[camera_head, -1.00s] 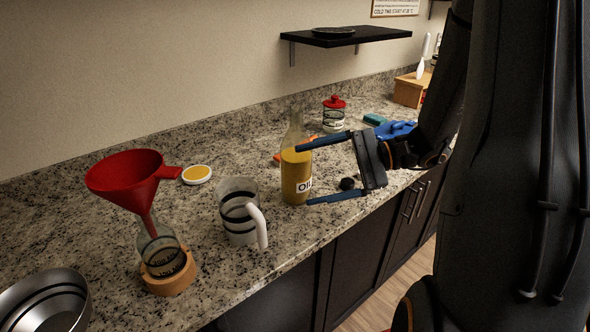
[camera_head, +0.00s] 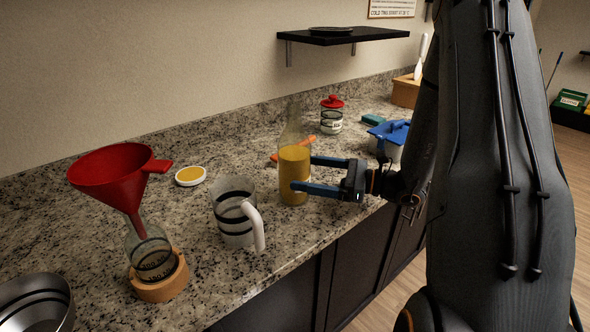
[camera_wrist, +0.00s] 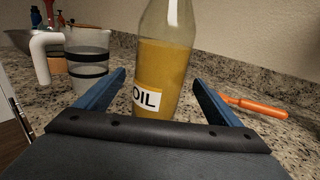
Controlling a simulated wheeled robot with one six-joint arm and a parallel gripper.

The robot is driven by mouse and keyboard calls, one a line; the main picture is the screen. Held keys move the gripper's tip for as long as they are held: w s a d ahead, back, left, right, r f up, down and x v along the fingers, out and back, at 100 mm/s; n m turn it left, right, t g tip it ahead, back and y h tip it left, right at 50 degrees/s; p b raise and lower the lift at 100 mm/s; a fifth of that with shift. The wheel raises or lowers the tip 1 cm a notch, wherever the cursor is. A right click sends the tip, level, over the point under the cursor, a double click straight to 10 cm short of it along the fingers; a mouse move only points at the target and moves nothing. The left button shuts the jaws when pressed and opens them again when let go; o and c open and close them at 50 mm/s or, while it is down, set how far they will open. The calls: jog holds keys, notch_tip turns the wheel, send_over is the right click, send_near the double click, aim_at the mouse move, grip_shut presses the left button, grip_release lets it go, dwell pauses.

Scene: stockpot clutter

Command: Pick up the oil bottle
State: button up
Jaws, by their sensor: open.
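The oil bottle (camera_head: 294,172) stands upright on the granite counter, clear glass with yellow oil in its lower part. In the wrist view the oil bottle (camera_wrist: 162,70) shows its white OIL label and stands between the two blue fingers, its top cut off by the frame. My gripper (camera_head: 302,174) is open and comes at the bottle from the right. One finger overlaps the bottle's front in the head view. In the wrist view my gripper (camera_wrist: 158,78) has a gap on each side of the bottle. I cannot tell whether either finger touches it.
A clear measuring jug (camera_head: 236,212) with a white handle stands left of the bottle. A red funnel (camera_head: 116,178) sits in a flask on a wooden ring (camera_head: 160,280). An orange-handled tool (camera_wrist: 254,107) lies behind the bottle. A red-lidded jar (camera_head: 331,118) stands farther back.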

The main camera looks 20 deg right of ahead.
aim_at(280, 167)
jog(key=p+x, duration=0.1)
jog(key=x, duration=0.2)
jog(key=p+x, duration=0.2)
jog(key=x, duration=0.2)
jog(key=shift+s+r, duration=0.1)
jog(key=shift+r, duration=0.1)
jog(key=shift+w+a+p, duration=0.3)
jog(key=shift+a+p, duration=0.05)
jog(key=shift+a, duration=0.05)
jog(key=shift+f, duration=0.1)
jog(key=c, duration=1.7)
jog(key=shift+c, duration=0.9)
jog(key=shift+r, duration=0.2)
